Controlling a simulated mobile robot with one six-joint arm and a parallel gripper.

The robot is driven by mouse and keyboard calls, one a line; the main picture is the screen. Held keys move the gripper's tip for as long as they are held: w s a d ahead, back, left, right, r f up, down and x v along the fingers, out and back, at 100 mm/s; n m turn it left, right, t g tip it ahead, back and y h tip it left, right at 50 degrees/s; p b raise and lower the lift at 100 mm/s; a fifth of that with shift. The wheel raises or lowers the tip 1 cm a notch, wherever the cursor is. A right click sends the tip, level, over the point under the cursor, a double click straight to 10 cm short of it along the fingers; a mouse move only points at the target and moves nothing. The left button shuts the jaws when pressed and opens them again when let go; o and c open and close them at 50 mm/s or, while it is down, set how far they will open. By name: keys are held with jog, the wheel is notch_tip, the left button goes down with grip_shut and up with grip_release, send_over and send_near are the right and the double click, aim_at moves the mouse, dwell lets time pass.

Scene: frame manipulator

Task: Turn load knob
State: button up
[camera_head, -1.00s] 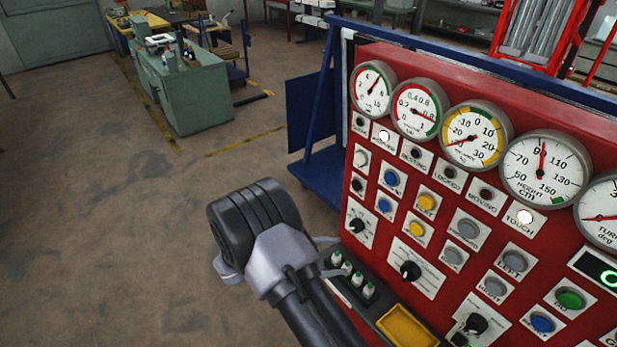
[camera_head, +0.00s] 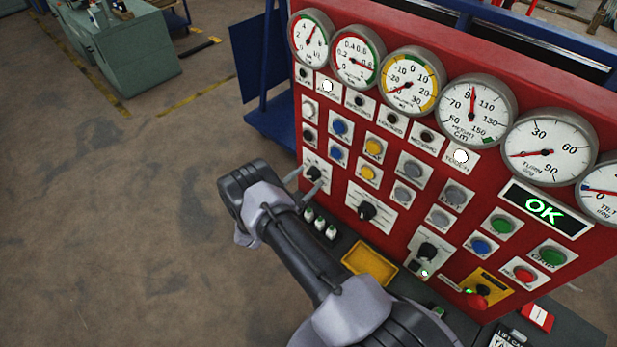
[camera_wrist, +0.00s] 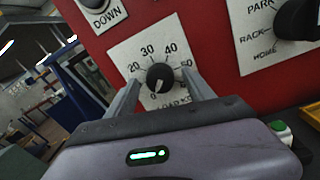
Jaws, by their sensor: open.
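The load knob (camera_wrist: 160,78) is a small black knob with a white pointer line on a white plate (camera_wrist: 120,57) marked 20, 30, 40 and more, with part of its label hidden. The pointer line points down, slightly left, in the wrist view. In the head view the knob (camera_head: 313,173) is at the panel's lower left. My gripper (camera_wrist: 161,80) is open, with one finger on each side of the knob; no clear contact shows. In the head view my gripper (camera_head: 307,180) reaches the panel from the left.
The red panel (camera_head: 385,225) carries gauges, buttons and other knobs. A black selector knob (camera_wrist: 300,18) marked PARK, RACK and HOME is right of the load plate. A ledge with a yellow tray (camera_head: 369,263) lies below. Open floor is at left.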

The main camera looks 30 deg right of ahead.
jog(key=shift+w+d, duration=0.2)
jog(key=shift+d, duration=0.3)
jog(key=shift+c, duration=0.4)
grip_shut()
jog(key=shift+f+m+b, duration=0.1)
jog(key=shift+m+b, duration=0.2)
